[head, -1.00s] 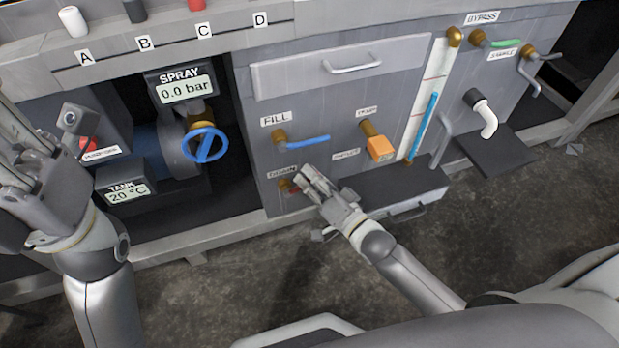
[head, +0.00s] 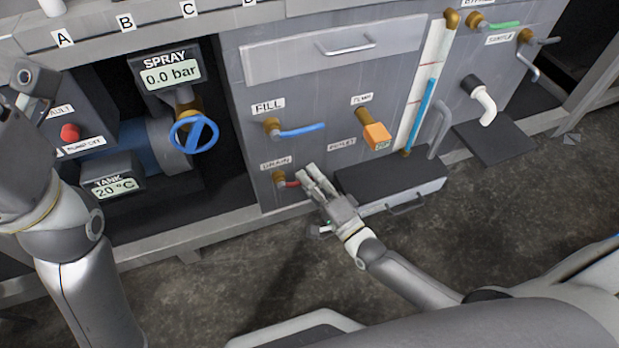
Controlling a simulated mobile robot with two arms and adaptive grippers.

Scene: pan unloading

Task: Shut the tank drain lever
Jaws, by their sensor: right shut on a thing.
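The drain valve (head: 279,179) sits low on the grey tank panel, under the DRAIN label (head: 275,163). Its red lever (head: 293,184) points right from the brass body, about level. My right gripper (head: 309,178) is shut on the lever's outer end, and its fingers hide that end. My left gripper (head: 22,150) is at the left picture edge, away from the valve. Its fingers are cut off or unclear, so its opening cannot be told.
Above are the blue FILL lever (head: 300,130) and orange TEMP knob (head: 376,136). A dark open drawer or tray (head: 390,178) juts out right of my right gripper. The blue SPRAY wheel (head: 194,134) is left. Open floor (head: 240,270) lies in front.

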